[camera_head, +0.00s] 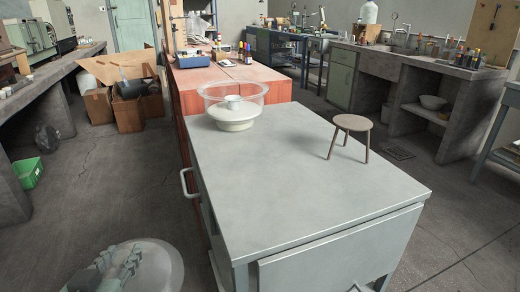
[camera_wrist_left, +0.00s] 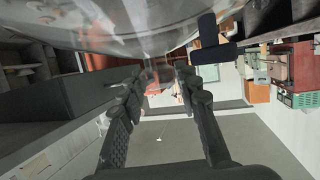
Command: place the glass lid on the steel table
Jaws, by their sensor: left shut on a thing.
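The glass lid (camera_head: 158,262) is a clear, round, shallow dome at the bottom left of the head view, above the floor and left of the steel table. My left gripper (camera_head: 118,262) is seen through and beside the glass, shut on the lid. In the left wrist view the lid (camera_wrist_left: 130,30) fills the top, and the left gripper's fingertips (camera_wrist_left: 160,75) close on it just below; the exact grip is partly blurred. The grey steel table (camera_head: 280,190) stands at the centre with a wide bare top. My right gripper is not in view.
A clear glass bowl around a pale dish (camera_head: 236,124) stands at the table's back left. A small brown stool (camera_head: 353,123) stands at its right side. A handle (camera_head: 184,183) juts from the table's left side. The table's front and middle are clear.

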